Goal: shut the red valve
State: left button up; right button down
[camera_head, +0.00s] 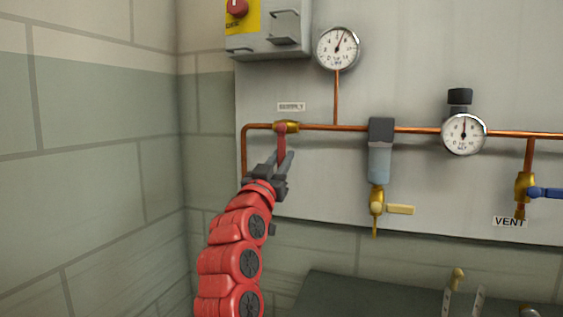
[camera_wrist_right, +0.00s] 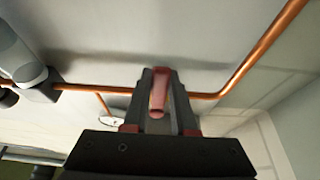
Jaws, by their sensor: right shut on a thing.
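The red valve is a brass body (camera_head: 291,127) on the copper pipe with a red lever handle (camera_head: 282,144) hanging down from it, across the pipe's run. It sits below the "SUPPLY" label. My right gripper (camera_head: 281,164) comes up from below and is shut on the lower part of the red handle. In the right wrist view the red handle (camera_wrist_right: 158,93) lies between the two dark fingers (camera_wrist_right: 159,98). The fingers hide part of the handle and the valve body. My left gripper is not in view.
A copper pipe (camera_head: 345,128) runs along the grey panel. It carries a filter (camera_head: 380,160) with a yellow-handled drain, gauges (camera_head: 337,48) (camera_head: 464,134), and a blue-handled vent valve (camera_head: 545,192). A grey box (camera_head: 270,30) with a red knob is above. A block wall is at the left.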

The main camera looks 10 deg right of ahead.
jog(key=c, duration=0.7)
grip_release()
jog(key=shift+w, duration=0.1)
jog(key=p+v, duration=0.3)
jog(key=v, duration=1.4)
jog(key=shift+a+f, duration=0.1)
jog(key=shift+a, duration=0.05)
